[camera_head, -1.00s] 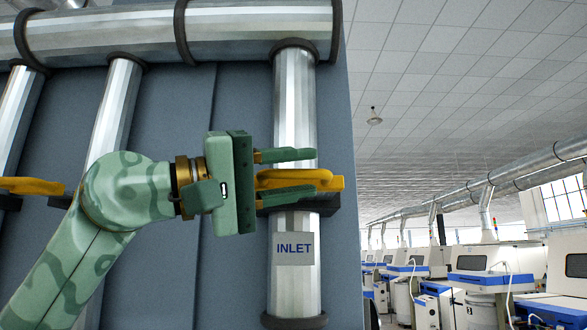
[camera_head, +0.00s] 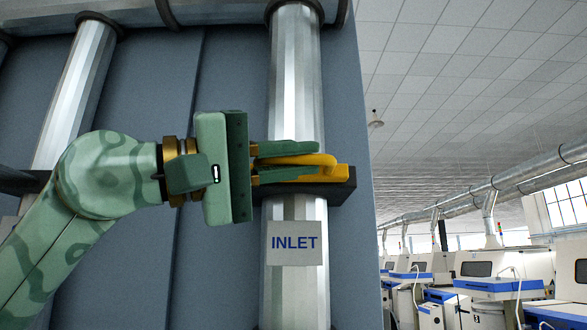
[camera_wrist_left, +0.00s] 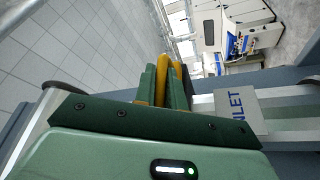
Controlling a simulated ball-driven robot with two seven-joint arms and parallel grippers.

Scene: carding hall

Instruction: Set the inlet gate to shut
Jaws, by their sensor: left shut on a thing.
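The inlet gate's yellow handle (camera_head: 328,162) sits at a dark collar (camera_head: 325,192) on a vertical metal pipe (camera_head: 296,80). A plate reading INLET (camera_head: 294,243) is on the pipe below it. My left gripper (camera_head: 287,162) reaches in from the left and is shut on the yellow handle, one green finger above it and one below. In the left wrist view the yellow handle (camera_wrist_left: 164,66) shows between the fingers, with the INLET plate (camera_wrist_left: 240,112) to the right. The fingers hide part of the handle. My right gripper is not in view.
A blue-grey panel (camera_head: 225,90) stands behind the pipes. Another vertical pipe (camera_head: 75,95) is at the left, partly behind my arm. To the right, beyond the panel's edge, white and blue machines (camera_head: 490,275) stand in the hall.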

